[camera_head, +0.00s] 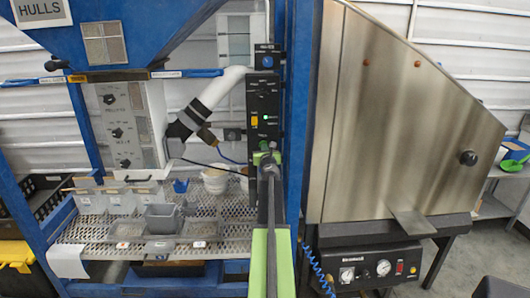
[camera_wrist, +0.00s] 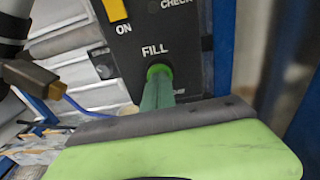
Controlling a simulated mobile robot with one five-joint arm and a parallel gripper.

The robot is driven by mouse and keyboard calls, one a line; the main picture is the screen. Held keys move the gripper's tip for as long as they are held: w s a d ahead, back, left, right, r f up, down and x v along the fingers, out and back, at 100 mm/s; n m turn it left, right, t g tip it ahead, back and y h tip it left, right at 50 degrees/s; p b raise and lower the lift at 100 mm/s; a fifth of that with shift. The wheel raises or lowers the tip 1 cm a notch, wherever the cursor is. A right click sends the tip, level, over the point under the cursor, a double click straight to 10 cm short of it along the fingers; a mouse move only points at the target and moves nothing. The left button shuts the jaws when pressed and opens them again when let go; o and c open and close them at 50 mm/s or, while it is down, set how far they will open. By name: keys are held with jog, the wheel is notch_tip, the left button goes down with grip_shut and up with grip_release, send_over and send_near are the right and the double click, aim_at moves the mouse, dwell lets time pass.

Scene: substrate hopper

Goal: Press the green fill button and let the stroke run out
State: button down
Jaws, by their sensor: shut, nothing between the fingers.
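The green fill button (camera_wrist: 159,71) shows in the wrist view, just under the word FILL on a black control panel (camera_wrist: 135,35). My gripper (camera_wrist: 158,92) is shut and empty, and its green fingertips overlap the lower part of the button. They seem to be at the button, but whether they press it in cannot be told. In the head view my gripper (camera_head: 266,158) is in front of the lower part of the black panel (camera_head: 262,95), and my arm hides the button there.
A yellow switch (camera_wrist: 116,10) marked ON is above the button. A white pipe (camera_head: 219,88) and blue post (camera_head: 297,100) flank the panel. A perforated shelf (camera_head: 100,230) with a grey tub (camera_head: 163,218) is at left.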

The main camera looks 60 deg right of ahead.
jog(key=shift+w+d, duration=0.1)
jog(key=shift+w+d+r, duration=0.4)
jog(key=shift+d+r, duration=0.05)
jog(key=shift+d, duration=0.15)
jog(key=p+v, duration=0.1)
jog(key=v, duration=1.3)
jog(key=shift+s+a, duration=0.25)
jog(key=shift+s, duration=0.1)
jog(key=shift+w, duration=0.15)
